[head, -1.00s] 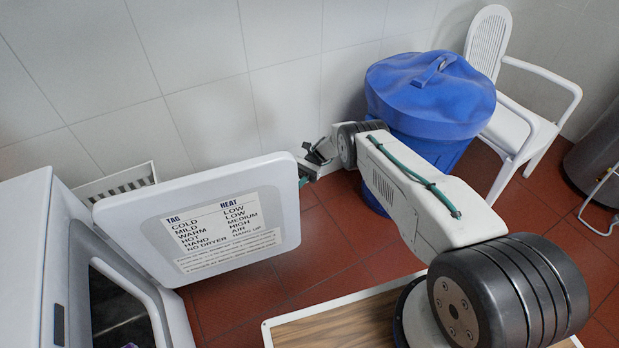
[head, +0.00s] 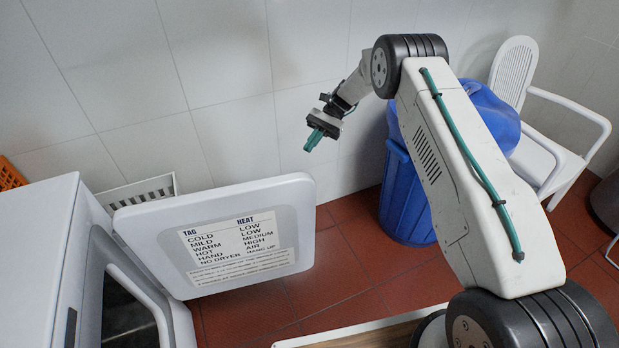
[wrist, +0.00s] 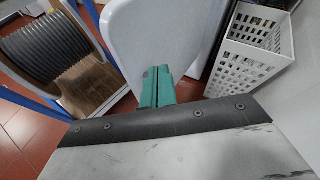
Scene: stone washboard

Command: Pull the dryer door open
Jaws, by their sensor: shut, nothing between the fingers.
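The dryer (head: 38,250) stands at the lower left. Its white door (head: 285,215), with a printed TAG/HEAT label on it, stands swung wide open, well away from the dark opening (head: 125,310). My gripper (head: 314,140) is above the door's free end, near the wall, with its green fingers together and empty. It appears apart from the door. In the wrist view the shut green fingers (wrist: 157,84) point down past the white door panel (wrist: 150,40).
A white slotted basket (head: 140,192) is by the wall behind the door. An orange crate (head: 10,175) is at far left. Red tiled floor is clear between door and bin.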

